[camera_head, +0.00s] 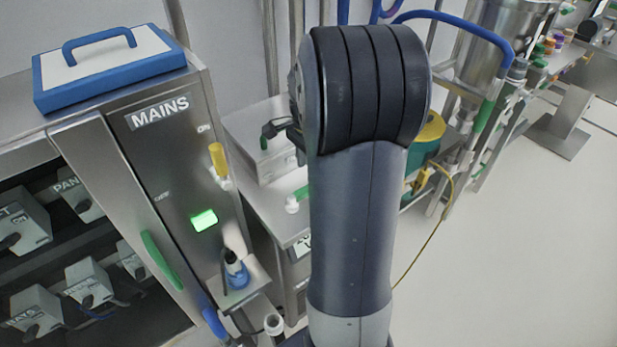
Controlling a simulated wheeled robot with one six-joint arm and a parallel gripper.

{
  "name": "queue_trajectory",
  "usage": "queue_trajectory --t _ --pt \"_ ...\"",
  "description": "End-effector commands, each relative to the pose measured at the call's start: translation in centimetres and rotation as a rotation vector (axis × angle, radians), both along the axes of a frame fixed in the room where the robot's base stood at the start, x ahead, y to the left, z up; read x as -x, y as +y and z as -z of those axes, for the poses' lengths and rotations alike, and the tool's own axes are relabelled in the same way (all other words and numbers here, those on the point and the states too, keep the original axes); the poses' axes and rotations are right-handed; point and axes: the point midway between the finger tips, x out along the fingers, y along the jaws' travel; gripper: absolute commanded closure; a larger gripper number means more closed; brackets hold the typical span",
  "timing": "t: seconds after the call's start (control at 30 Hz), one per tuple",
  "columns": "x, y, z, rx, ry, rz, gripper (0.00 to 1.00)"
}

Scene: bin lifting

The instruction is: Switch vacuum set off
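No part in view is clearly marked as the vacuum set. A yellow and green rounded unit (430,132) with a yellow cable stands partly hidden behind my arm; I cannot tell whether it is the vacuum set. A steel cabinet labelled MAINS (160,112) stands at the left. Its yellow-handled switch (218,160) points up toward the ON mark, and a green lamp (204,220) below it is lit. My gripper is not visible; my arm fills the middle of the picture and hides what is behind it.
A blue-and-white handled lid (108,66) lies on the cabinet. Grey labelled boxes (88,283) sit on open shelves at the lower left. A steel bench (250,190) stands behind the cabinet. A steel vessel (497,45) with a blue hose stands at the back. The right floor is clear.

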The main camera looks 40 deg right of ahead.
Motion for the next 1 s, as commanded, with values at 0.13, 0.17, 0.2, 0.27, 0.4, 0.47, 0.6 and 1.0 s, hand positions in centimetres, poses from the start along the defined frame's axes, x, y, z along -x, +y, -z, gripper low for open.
queue_trajectory --t 0.13,0.17,0.2,0.27,0.4,0.47,0.6,1.0 --pt "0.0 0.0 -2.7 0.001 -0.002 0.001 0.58" --pt "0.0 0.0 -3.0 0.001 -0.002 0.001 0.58" --pt "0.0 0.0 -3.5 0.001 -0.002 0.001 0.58" --pt "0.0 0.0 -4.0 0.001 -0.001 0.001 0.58" --pt "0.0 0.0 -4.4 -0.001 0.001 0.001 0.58" --pt "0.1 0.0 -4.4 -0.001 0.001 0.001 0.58" --pt "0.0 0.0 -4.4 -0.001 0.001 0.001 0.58" --pt "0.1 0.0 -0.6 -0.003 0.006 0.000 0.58"
